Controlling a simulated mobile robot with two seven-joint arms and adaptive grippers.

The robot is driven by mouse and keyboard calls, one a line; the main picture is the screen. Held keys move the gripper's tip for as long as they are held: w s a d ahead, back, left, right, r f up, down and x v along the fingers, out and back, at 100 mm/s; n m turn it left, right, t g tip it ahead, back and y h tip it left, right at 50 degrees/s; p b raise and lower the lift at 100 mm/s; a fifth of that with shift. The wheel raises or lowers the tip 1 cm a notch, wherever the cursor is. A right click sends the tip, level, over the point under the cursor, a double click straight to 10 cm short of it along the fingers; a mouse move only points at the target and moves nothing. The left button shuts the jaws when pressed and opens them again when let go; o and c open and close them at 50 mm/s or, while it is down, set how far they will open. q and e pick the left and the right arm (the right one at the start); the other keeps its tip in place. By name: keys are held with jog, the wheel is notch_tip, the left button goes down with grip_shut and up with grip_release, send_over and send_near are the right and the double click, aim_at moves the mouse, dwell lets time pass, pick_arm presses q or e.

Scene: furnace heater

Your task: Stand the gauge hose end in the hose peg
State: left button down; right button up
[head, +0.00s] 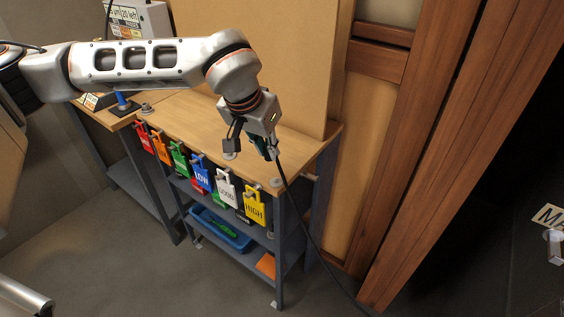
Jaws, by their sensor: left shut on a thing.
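My left gripper (268,148) is over the right end of the wooden workbench, pointing down. It is shut on the gauge hose end (273,154), which is mostly hidden by the fingers. The black gauge hose (309,232) runs from the gripper past the bench's right end and down towards the floor. A small round grey fitting (277,182) sits on the bench's front right corner, just below and right of the gripper. A short peg (311,177) sticks out at the right end. I cannot tell which is the hose peg.
The workbench (185,112) has several coloured tags (201,174) hanging along its front edge. A blue tray (221,229) is on the shelf below. A tall tan panel (285,60) stands behind the gripper. Wooden framing (455,130) rises on the right.

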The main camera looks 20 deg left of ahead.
aim_at(275, 184)
pick_arm(q)
jog(key=shift+w+d+f, duration=0.25)
jog(key=shift+w+d, duration=0.1)
jog(key=shift+d, duration=0.4)
pick_arm(e)
jog(key=shift+w+a+f, duration=0.15)
jog(key=shift+w+a, duration=0.05)
pick_arm(q)
jog(key=shift+s+m, duration=0.1)
jog(key=shift+m, duration=0.2)
pick_arm(e)
jog(key=shift+s, duration=0.1)
